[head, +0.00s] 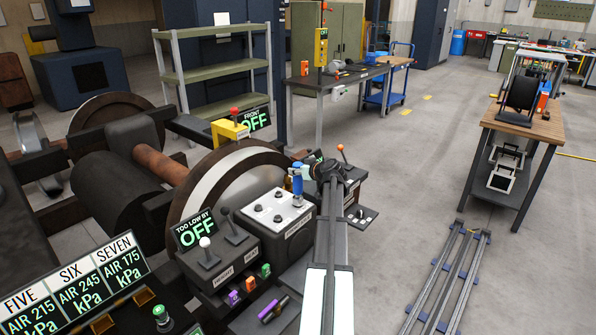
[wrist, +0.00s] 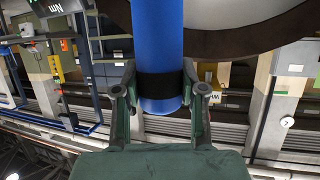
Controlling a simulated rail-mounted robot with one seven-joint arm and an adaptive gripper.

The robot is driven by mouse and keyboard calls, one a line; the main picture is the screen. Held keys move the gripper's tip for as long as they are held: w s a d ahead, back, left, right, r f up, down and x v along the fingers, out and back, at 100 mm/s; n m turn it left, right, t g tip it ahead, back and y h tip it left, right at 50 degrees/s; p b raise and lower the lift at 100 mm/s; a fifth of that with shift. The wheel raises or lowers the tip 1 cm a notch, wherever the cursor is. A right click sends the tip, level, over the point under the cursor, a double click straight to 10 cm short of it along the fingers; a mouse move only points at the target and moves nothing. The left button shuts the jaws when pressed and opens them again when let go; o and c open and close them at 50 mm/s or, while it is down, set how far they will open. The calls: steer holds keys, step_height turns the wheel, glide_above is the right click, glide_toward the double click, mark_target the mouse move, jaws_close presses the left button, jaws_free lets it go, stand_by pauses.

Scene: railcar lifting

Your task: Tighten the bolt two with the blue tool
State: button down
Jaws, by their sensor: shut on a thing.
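The blue tool (head: 297,178) is upright above the right back part of a light plate (head: 270,222) that carries several dark bolts. Labels by the bolts are too small to read, so I cannot tell which is bolt two. My gripper (head: 306,172) is at the tool's side. In the wrist view the blue tool (wrist: 158,40) fills the middle, with a dark band, and my gripper (wrist: 160,92) is shut on it. The tool's lower end lies close to the plate; I cannot tell whether it touches a bolt.
A purple tool (head: 273,309) lies on the ledge in front. Levers (head: 206,252) and a "TOO LOW BY OFF" display (head: 194,230) stand left of the plate. The large wheel (head: 215,180) is behind. A small box with an orange-topped lever (head: 342,160) is at right.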

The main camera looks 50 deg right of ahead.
steer(key=shift+f+b, duration=0.65)
stand_by(1.4)
steer(key=shift+r, duration=0.2)
steer(key=shift+r+p, duration=0.45)
steer(key=shift+r, duration=2.95)
